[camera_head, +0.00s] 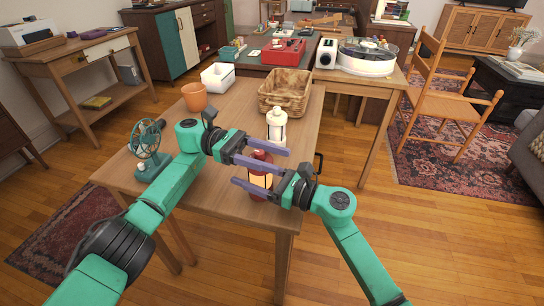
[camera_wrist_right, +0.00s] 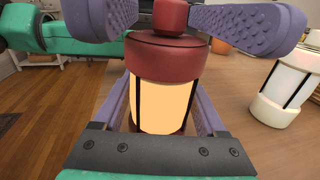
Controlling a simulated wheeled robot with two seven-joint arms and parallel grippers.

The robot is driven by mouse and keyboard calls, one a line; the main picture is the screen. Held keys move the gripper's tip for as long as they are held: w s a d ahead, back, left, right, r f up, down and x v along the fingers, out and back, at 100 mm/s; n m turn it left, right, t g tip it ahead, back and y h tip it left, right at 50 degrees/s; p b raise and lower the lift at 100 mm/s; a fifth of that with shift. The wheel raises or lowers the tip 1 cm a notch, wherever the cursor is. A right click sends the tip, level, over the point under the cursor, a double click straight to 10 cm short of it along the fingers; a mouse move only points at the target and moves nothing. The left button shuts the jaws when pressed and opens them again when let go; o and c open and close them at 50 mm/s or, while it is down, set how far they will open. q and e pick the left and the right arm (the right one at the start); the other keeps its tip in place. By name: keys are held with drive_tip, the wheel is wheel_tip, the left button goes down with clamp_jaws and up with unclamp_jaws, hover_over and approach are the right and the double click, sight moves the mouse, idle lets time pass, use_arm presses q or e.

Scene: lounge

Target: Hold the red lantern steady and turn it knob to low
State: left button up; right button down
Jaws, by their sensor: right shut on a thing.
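The red lantern (camera_head: 261,180), with a glowing pale glass, stands upright near the table's front edge. It fills the middle of the right wrist view (camera_wrist_right: 163,100), with its red top knob (camera_wrist_right: 170,15) at the upper edge. My right gripper (camera_head: 246,180) is shut on the lantern's body from the right; its far finger is mostly hidden in the head view. My left gripper (camera_head: 286,162) reaches in from the left at knob height. Its open fingers pass on either side of the knob, with gaps showing in the right wrist view. The knob's setting cannot be read.
A white lantern (camera_head: 277,127) stands just behind the red one. A wicker basket (camera_head: 286,90), a white bin (camera_head: 218,76) and an orange pot (camera_head: 194,97) are farther back on the wooden table (camera_head: 230,195). A green fan (camera_head: 148,150) stands at left.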

use_arm(q)
wheel_tip(320, 180, up, 10)
idle(0.5)
use_arm(e)
unclamp_jaws()
drive_tip(key=shift+d, duration=0.1)
